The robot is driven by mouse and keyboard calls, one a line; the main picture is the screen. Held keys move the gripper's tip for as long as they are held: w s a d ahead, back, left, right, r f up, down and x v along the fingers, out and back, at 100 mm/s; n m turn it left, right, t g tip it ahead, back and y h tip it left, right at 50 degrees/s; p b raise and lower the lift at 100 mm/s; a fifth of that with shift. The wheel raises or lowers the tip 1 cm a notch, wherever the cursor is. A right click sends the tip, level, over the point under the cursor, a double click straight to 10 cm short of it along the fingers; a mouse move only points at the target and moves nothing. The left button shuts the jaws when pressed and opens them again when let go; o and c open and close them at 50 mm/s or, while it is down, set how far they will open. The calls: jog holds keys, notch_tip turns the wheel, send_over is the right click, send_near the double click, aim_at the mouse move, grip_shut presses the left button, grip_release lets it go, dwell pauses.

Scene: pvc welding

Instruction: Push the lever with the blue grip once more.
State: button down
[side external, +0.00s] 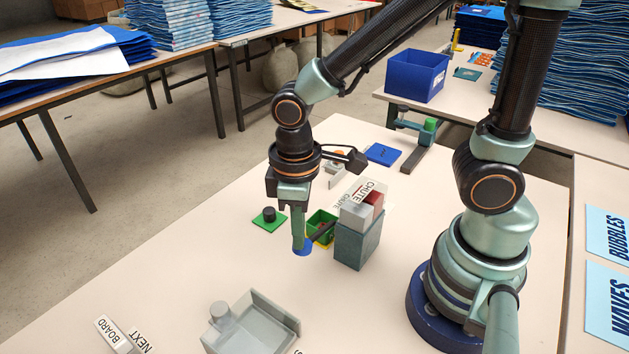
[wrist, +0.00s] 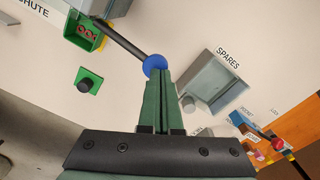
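The lever is a dark rod (wrist: 122,40) ending in a round blue grip (wrist: 154,64) in the wrist view. In the side view the rod (side external: 322,232) slants down from the grey-blue chute box (side external: 356,242) to the blue grip (side external: 303,249). My gripper (wrist: 158,72) has its green fingers pressed together, with no clear gap between them. Their tips are at the blue grip and overlap its lower edge in the wrist view. In the side view my gripper (side external: 300,243) points down at the grip and partly hides it. Whether they touch is hard to tell.
A green bin (side external: 319,219) with red rings (wrist: 87,31) stands beside the chute box. A green plate with a black knob (side external: 268,215) lies left of it. A grey tray (side external: 270,318) labelled SPARES is at the front. Open table lies left of my gripper.

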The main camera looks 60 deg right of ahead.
aim_at(300, 252)
jog(key=shift+f, duration=2.5)
jog(key=shift+r, duration=4.2)
jog(key=w+d+r+m+t, duration=0.3)
jog(key=d+r+m+t, duration=0.2)
jog(key=d+r, duration=0.4)
jog(key=shift+d+r+m+t, duration=0.3)
jog(key=shift+d+r+m, duration=0.15)
jog(key=shift+d, duration=0.8)
